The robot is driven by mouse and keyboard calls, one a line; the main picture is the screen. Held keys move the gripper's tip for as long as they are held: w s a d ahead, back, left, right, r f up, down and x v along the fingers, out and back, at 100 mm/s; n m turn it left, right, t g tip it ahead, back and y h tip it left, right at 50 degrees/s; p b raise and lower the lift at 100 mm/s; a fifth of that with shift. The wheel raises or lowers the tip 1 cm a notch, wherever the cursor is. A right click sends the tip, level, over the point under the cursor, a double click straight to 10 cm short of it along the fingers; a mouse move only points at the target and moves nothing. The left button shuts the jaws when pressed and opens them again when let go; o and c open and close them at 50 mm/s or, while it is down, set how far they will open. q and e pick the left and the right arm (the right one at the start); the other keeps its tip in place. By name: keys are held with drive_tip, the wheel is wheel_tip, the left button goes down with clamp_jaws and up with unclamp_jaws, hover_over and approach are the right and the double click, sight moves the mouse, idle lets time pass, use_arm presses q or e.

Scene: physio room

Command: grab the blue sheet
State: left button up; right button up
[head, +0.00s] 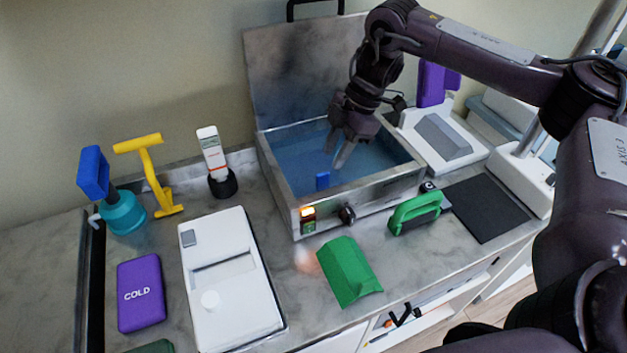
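A small bright blue piece (322,181), which looks like the blue sheet, shows inside the open metal water bath (385,188), near its front wall. Most of it seems to be under the bluish water, so its full shape is hard to tell. My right gripper (338,155) reaches down into the bath from above. Its two fingers are apart with nothing seen between them, a little above and to the right of the blue piece. My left gripper is not in view.
The bath's raised lid (295,75) stands behind. A green folded sheet (347,271) and a green-handled tool (414,212) lie in front. A white device (225,280), purple cold pack (141,292), yellow tool (150,175) and blue-handled tool (110,190) are left. A black mat (485,208) lies right.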

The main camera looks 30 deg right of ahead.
sight(325, 173)
drive_tip(key=p+x, duration=0.1)
drive_tip(key=x, duration=0.2)
drive_tip(key=p+x, duration=0.1)
drive_tip(key=x, duration=0.3)
drive_tip(key=shift+s+a, duration=0.15)
drive_tip(key=shift+s, duration=0.05)
drive_tip(key=shift+f, duration=0.25)
clamp_jaws()
